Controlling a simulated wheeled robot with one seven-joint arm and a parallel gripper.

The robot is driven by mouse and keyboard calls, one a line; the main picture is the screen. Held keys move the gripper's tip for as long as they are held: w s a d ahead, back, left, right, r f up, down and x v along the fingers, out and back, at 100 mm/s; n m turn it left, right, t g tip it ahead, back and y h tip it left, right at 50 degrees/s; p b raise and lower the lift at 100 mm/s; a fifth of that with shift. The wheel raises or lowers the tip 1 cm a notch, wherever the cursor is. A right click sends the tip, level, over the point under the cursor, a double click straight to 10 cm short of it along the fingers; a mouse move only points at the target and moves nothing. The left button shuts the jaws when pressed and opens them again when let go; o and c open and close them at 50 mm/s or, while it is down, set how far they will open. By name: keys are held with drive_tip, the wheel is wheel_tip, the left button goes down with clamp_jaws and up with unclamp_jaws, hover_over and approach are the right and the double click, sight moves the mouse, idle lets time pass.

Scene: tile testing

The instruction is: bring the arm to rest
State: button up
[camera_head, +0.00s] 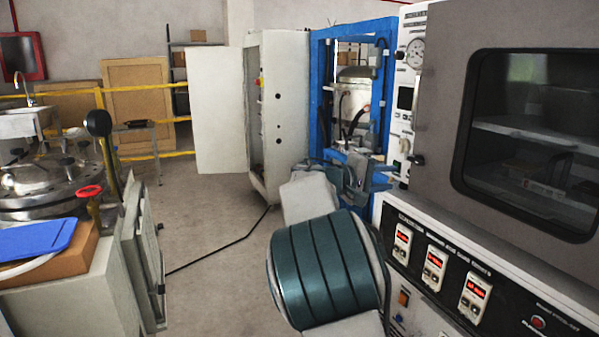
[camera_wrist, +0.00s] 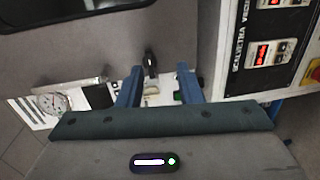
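My gripper (camera_head: 385,174) is at the end of my arm, in front of the left side panel of the grey vacuum oven (camera_head: 445,150). In the wrist view my gripper (camera_wrist: 159,72) shows two blue fingers apart with nothing held between them. A black knob (camera_wrist: 151,64) on the oven front appears between the fingertips. I cannot tell whether the fingers touch the panel. My teal-banded arm link (camera_head: 328,268) fills the lower middle of the head view and hides part of the oven's lower front.
The oven's control panel with red displays (camera_head: 434,268) is close on the right. A blue frame (camera_head: 320,95) and an open white cabinet (camera_head: 278,110) stand behind my gripper. A steel vessel (camera_head: 45,180) and a blue folder (camera_head: 38,239) are at left. Floor between is clear except a black cable (camera_head: 222,249).

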drive_tip(key=s+d+r+m+g+y+p, duration=0.1)
drive_tip(key=s+d+m+g+y+p, duration=0.15)
drive_tip(key=s+y+p, duration=0.7)
drive_tip(key=s+a+r+y+p, duration=0.2)
drive_tip(key=s+a+p, duration=0.2)
drive_tip(key=s+p, duration=0.2)
drive_tip(key=s+a+r+y+p, duration=0.2)
drive_tip(key=s+a+p, duration=0.3)
drive_tip(key=s, duration=0.6)
drive_tip(key=s+a+r+m+y+p, duration=0.1)
drive_tip(key=s+a+r+y+p, duration=0.1)
drive_tip(key=s+a+r+p, duration=0.2)
drive_tip(key=s+p, duration=0.3)
drive_tip(key=s, duration=0.2)
drive_tip(key=shift+s+a+p, duration=0.25)
drive_tip(key=shift+p, duration=0.1)
drive_tip(key=shift+d+r, duration=0.15)
